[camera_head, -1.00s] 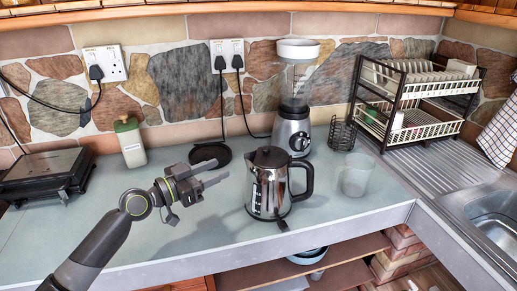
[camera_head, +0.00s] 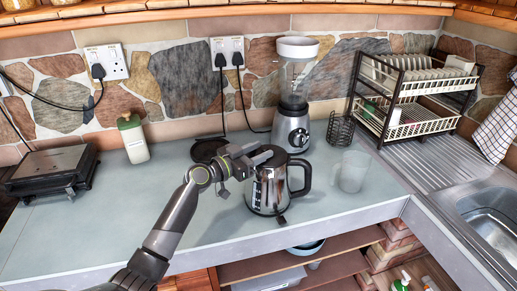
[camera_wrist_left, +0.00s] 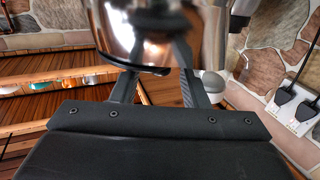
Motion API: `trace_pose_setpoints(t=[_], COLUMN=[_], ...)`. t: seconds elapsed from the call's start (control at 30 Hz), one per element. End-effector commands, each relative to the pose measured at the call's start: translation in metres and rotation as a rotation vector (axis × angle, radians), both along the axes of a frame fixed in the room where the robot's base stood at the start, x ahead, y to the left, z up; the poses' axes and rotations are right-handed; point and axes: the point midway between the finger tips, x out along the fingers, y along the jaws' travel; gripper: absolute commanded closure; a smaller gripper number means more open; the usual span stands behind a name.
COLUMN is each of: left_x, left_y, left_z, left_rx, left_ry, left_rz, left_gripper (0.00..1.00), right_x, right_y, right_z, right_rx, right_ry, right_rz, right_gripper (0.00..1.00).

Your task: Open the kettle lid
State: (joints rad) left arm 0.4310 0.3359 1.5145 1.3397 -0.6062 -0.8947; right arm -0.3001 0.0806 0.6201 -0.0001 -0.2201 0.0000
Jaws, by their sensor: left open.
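The chrome kettle (camera_head: 266,192) stands upright on the grey worktop, with its black handle (camera_head: 302,177) to the right. Its dark lid (camera_head: 283,157) looks closed, but its left part is hidden behind my left gripper. My left gripper (camera_head: 262,157) is open at the upper left of the kettle, with its fingers at lid height. In the left wrist view the shiny kettle body (camera_wrist_left: 150,30) fills the upper middle, right at the fingers (camera_wrist_left: 158,65). I cannot tell whether they touch it. My right gripper is out of view.
A blender (camera_head: 292,125) stands behind the kettle and a clear cup (camera_head: 350,172) to its right. A round black base (camera_head: 207,149) lies behind my arm. A dish rack (camera_head: 415,95) and sink (camera_head: 490,215) are at the right. The worktop at front left is clear.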

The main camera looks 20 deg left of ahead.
Motion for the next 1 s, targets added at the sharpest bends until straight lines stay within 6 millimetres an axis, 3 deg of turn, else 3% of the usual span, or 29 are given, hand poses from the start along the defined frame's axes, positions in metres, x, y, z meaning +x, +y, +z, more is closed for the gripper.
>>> trace_pose_setpoints(t=[0.3, 0.63, 1.0], left_x=[0.0017, 0.0015, 0.0061], left_y=[-0.0012, -0.0010, -0.0011], left_z=[0.0001, 0.0001, 0.0023], left_rx=[-0.001, 0.000, 0.021], left_ry=[-0.001, 0.000, -0.001], left_rz=[0.000, 0.000, 0.001], left_gripper=[0.59, 1.00, 1.00], right_x=[0.0001, 0.0002, 0.0008], right_y=[0.0003, 0.0008, 0.0011], right_z=[0.0004, 0.0003, -0.0015], right_rx=[0.000, 0.001, 0.001], right_ry=[0.000, 0.000, -0.001], right_rz=[0.000, 0.000, 0.000], right_gripper=[0.64, 0.64, 0.64])
